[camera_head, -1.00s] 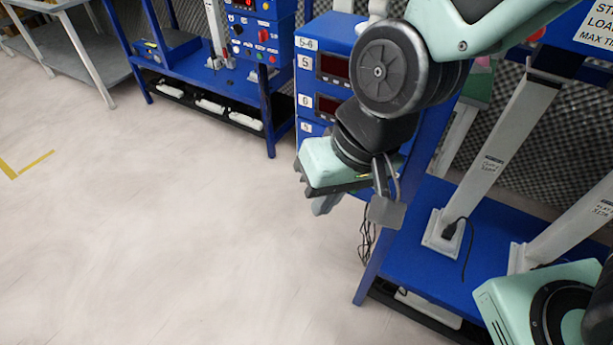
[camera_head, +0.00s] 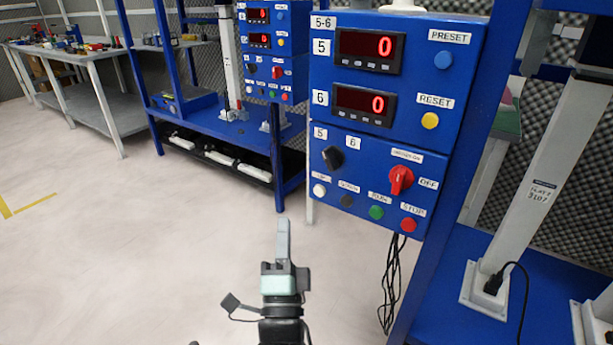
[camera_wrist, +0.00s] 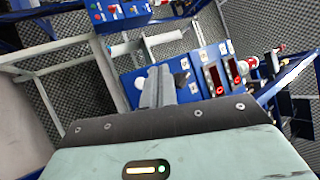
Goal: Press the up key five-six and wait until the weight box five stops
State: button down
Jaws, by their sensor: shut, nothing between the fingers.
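The blue control panel marked 5-6 (camera_head: 393,120) stands right of centre in the head view. Its displays 5 (camera_head: 368,50) and 6 (camera_head: 363,104) both read 0. The lower row holds a white button (camera_head: 319,190), the leftmost with a blurred label, a dark button (camera_head: 347,201), a green one (camera_head: 376,212) and a red one (camera_head: 408,225). Above them are a black selector (camera_head: 333,158) and a red switch (camera_head: 401,179). My gripper (camera_head: 284,226) is shut and empty, below and left of the panel, apart from it. In the wrist view its fingers (camera_wrist: 158,88) overlap the panel (camera_wrist: 190,75). Weight box five is not identifiable.
A second blue panel (camera_head: 265,45) and blue rack stand behind at left. A blue post (camera_head: 463,170) and blue base with white columns (camera_head: 530,175) stand right of the panel. Black cables (camera_head: 393,280) hang below it. Open floor (camera_head: 150,250) lies to the left.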

aim_at(319, 191)
jog(key=shift+s+a+r+t, duration=0.1)
jog(key=shift+s+t, duration=0.2)
jog(key=w+d, duration=0.5)
jog(key=w, duration=0.2)
jog(key=shift+d+p, duration=0.25)
jog(key=shift+p, duration=0.2)
jog(key=shift+w, duration=0.1)
dwell(1.9)
jog(key=shift+w+d, duration=0.25)
